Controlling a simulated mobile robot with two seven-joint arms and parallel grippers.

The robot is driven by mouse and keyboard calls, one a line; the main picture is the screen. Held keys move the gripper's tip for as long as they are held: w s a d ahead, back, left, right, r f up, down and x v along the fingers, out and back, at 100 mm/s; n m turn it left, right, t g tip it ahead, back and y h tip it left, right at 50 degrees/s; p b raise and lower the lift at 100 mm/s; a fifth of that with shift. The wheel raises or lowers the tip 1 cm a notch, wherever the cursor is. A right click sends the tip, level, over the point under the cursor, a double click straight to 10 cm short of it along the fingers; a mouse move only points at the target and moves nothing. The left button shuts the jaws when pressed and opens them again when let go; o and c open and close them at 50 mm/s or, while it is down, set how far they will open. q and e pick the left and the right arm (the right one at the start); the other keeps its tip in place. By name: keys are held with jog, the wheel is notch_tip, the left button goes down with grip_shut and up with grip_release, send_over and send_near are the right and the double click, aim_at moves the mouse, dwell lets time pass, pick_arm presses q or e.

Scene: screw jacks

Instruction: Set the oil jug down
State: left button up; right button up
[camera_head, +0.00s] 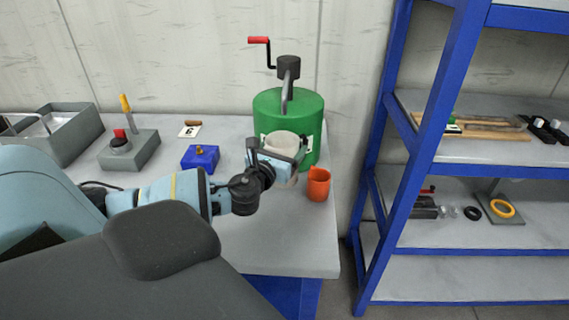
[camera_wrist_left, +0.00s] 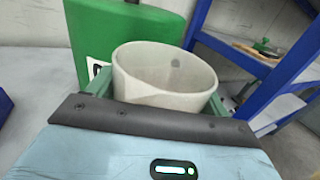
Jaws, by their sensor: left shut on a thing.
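The oil jug (camera_head: 284,143) is a pale, off-white round vessel, open at the top, in front of the green drum. My left gripper (camera_head: 280,158) is shut on it, with a finger on each side. In the left wrist view the jug (camera_wrist_left: 165,85) stands roughly upright between the fingers, and its inside looks empty. The gripper hides much of its lower part, so I cannot tell whether its base touches the grey table (camera_head: 275,235). My right gripper is not in view.
The green drum (camera_head: 268,107) with a red-handled crank stands just behind the jug. An orange cup (camera_head: 318,185) stands close to its right, near the table's right edge. A blue block (camera_head: 200,158) lies to the left. A blue shelf rack (camera_head: 398,200) stands right of the table.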

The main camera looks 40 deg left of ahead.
pick_arm(q)
jog(key=shift+f+b, duration=0.4)
jog(key=shift+f, duration=1.95)
jog(key=shift+f, duration=0.15)
jog(key=o, duration=1.3)
jog(key=shift+o, duration=0.2)
jog(key=shift+r, duration=0.2)
jog(key=shift+s+d+f, duration=0.15)
jog(key=shift+s, duration=0.2)
jog(key=v, duration=1.1)
jog(key=shift+s, duration=0.1)
